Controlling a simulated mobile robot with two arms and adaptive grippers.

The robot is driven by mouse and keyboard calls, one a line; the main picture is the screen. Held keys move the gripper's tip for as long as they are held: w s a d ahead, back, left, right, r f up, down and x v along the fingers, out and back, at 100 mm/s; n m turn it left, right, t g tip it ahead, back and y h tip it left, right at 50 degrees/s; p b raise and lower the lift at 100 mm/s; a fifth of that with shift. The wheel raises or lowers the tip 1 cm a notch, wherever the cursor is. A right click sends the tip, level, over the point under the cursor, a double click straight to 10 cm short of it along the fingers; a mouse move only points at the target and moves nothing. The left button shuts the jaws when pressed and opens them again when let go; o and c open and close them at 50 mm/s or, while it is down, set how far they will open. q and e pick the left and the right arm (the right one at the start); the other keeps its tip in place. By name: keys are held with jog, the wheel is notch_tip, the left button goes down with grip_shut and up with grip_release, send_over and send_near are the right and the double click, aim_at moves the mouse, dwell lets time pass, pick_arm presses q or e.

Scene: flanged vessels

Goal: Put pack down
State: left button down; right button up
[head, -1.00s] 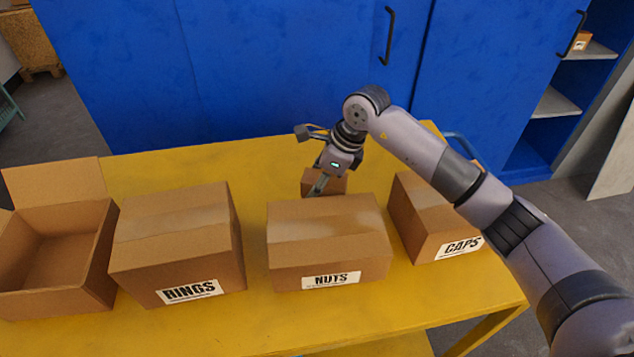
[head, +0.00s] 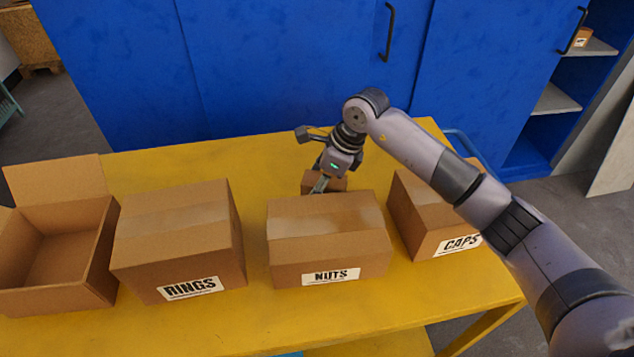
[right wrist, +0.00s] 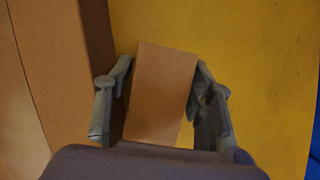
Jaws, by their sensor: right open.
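The pack is a small brown carton (head: 338,184) behind the NUTS box, partly hidden by that box and by my gripper. It also shows in the right wrist view (right wrist: 160,95), tilted in the picture, over the yellow table top. My right gripper (head: 321,185) is at the pack, its fingers on either side of it in the right wrist view (right wrist: 164,68). The jaws are open around the pack. The pack appears to rest on the table, though its base is mostly hidden. My left gripper is not in view.
The yellow table (head: 255,318) holds closed boxes marked RINGS (head: 178,238), NUTS (head: 328,235) and CAPS (head: 420,220), plus an open empty box (head: 55,250) at left. Blue cabinets (head: 270,70) stand behind. Table behind the RINGS box is clear.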

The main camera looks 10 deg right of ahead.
jog(key=b+v, duration=0.3)
jog(key=v, duration=0.8)
jog(key=shift+d+r+b, duration=0.2)
jog(key=shift+r+b, duration=0.15)
jog(key=shift+r, duration=0.05)
